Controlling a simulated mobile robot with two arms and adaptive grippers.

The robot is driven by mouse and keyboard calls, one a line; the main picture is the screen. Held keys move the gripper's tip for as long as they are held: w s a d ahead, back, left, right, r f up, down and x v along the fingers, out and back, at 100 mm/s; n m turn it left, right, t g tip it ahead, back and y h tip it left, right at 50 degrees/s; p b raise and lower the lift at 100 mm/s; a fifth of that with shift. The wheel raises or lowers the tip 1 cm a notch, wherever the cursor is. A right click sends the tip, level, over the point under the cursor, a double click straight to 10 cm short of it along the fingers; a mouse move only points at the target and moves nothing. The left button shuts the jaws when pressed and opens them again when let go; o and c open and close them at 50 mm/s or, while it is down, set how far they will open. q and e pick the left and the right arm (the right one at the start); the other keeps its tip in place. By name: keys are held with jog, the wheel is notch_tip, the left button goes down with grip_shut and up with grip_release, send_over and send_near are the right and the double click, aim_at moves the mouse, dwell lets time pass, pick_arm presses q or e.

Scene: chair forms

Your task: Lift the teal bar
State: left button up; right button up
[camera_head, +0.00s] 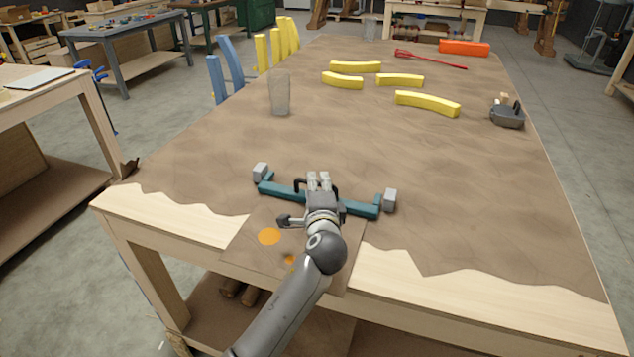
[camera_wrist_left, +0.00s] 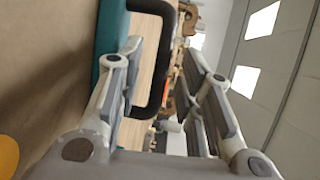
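The teal bar (camera_head: 360,208) lies on the brown-covered table near its front edge, with a short upturned piece at each end. A dark loop handle (camera_wrist_left: 168,62) stands on the bar near its middle. My left gripper (camera_head: 319,181) is over the middle of the bar and hides part of it. In the left wrist view the bar (camera_wrist_left: 111,35) is at upper left. The gripper's two fingers (camera_wrist_left: 166,52) are apart there, with the handle showing in the gap between them. I cannot tell whether they touch it. My right gripper is not in view.
Pale grey blocks (camera_head: 260,171) (camera_head: 390,199) sit by the bar's ends. A translucent upright piece (camera_head: 280,92), several yellow curved bars (camera_head: 428,103), a grey tool (camera_head: 507,115), a red tool (camera_head: 430,58) and an orange box (camera_head: 464,48) are farther back. The table's middle is clear.

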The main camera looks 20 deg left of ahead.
pick_arm(q)
jog(key=shift+x, duration=0.95)
jog(key=shift+w, duration=0.1)
jog(key=shift+c, duration=0.4)
grip_shut()
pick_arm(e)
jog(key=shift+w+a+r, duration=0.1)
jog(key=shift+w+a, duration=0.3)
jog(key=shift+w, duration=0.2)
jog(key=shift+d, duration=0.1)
